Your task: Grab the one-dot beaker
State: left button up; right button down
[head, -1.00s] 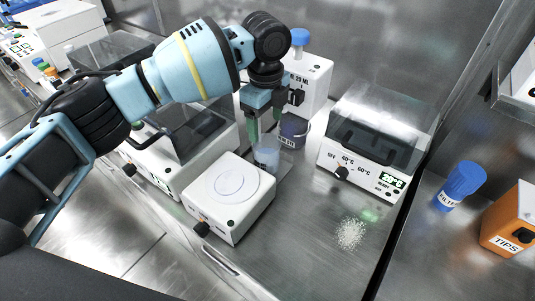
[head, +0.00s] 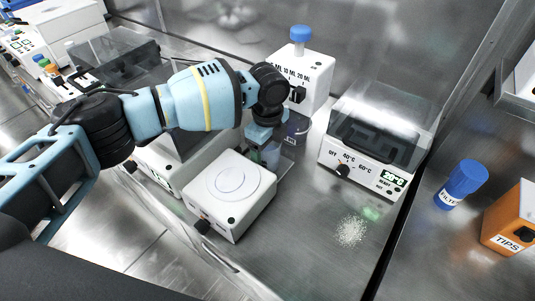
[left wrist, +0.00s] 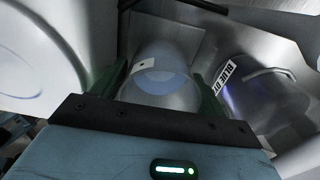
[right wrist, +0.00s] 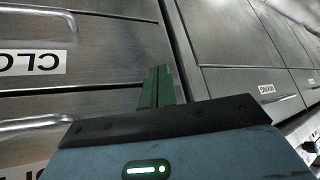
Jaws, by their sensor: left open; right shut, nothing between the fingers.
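The one-dot beaker (head: 270,156) is a clear vessel with pale blue liquid, standing behind the white plate device. In the left wrist view the beaker (left wrist: 165,62) shows a white label with a small dark dot. My left gripper (left wrist: 160,90) is open, with one green finger on each side of the beaker; I cannot tell if either finger touches it. In the head view my left gripper (head: 264,146) hides the beaker's upper part. My right gripper (right wrist: 160,88) is shut and empty, in front of drawer fronts.
The white plate device (head: 230,194) stands just in front of the beaker. A dispenser (head: 306,72) is behind, and a heater box (head: 365,176) to the right. White powder (head: 350,231) lies on the bench.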

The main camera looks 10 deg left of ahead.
pick_arm(q)
jog(key=shift+f, duration=0.5)
jog(key=c, duration=0.8)
jog(key=shift+r, duration=0.15)
notch_tip(320, 180, up, 18)
jog(key=shift+p, duration=0.35)
